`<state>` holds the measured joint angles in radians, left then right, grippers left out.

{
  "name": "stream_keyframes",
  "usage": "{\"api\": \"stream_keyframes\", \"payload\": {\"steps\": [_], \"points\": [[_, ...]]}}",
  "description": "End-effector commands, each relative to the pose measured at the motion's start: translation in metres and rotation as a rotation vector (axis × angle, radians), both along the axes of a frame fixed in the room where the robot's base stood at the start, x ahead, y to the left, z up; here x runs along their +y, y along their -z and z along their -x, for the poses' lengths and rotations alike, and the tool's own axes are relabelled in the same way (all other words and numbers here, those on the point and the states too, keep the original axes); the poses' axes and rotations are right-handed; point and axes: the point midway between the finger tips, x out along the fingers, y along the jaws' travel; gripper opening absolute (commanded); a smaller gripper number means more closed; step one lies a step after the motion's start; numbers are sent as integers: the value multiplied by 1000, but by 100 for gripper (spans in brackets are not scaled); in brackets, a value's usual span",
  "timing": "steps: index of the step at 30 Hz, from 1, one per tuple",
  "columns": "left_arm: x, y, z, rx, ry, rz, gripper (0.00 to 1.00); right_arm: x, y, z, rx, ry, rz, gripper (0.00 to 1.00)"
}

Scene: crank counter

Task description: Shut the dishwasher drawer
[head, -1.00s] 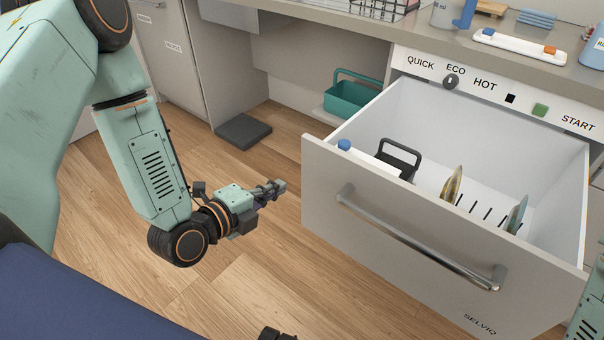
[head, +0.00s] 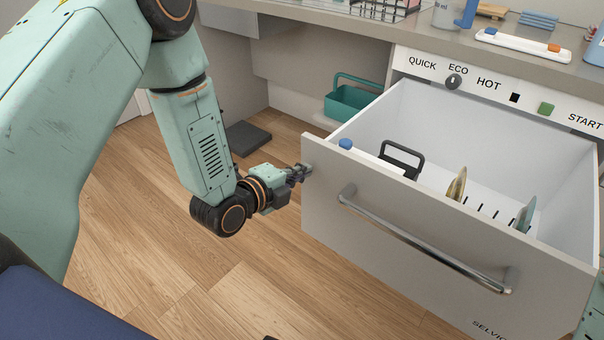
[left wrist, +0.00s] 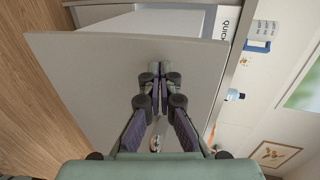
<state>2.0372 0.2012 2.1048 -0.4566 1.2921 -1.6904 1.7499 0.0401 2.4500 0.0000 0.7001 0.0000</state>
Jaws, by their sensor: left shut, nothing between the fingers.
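The dishwasher drawer (head: 400,215) stands pulled well out, with its grey front panel and metal bar handle (head: 425,243) facing me. The panel also fills the middle of the left wrist view (left wrist: 95,75). My left gripper (head: 305,170) is shut and empty, at the left end of the front panel, below its top edge. In the left wrist view its closed fingertips (left wrist: 157,72) lie over the panel face; whether they touch it I cannot tell. My right gripper is not clearly in view.
Inside the drawer are a dark-handled item (head: 403,160) and plates (head: 457,185) in a slotted rack. A control panel (head: 480,82) sits above, under the counter. A teal caddy (head: 350,100) stands in the recess left of the drawer. The wooden floor (head: 210,290) in front is clear.

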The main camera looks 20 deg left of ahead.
Motion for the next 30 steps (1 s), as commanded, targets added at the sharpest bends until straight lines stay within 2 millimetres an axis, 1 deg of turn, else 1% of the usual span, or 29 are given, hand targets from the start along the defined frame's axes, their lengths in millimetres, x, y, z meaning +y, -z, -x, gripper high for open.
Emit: {"api": "stream_keyframes", "payload": {"steps": [4, 15, 19, 23, 30], "points": [[-1, 0, -4, 0, -1, 0, 0, 0, 2, 0, 0, 0, 0, 40], [-2, -1, -5, 0, 0, 0, 0, 0, 1, 0, 0, 0, 0, 40], [-3, -1, -9, -2, 2, -1, 0, 0, 2, 0, 0, 0, 0, 40], [-7, 0, -19, -3, 3, -2, 0, 0, 4, 0, 0, 0, 0, 40], [-17, -1, -50, -5, 3, -2, 0, 0, 9, 0, 0, 0, 0, 40]]}}
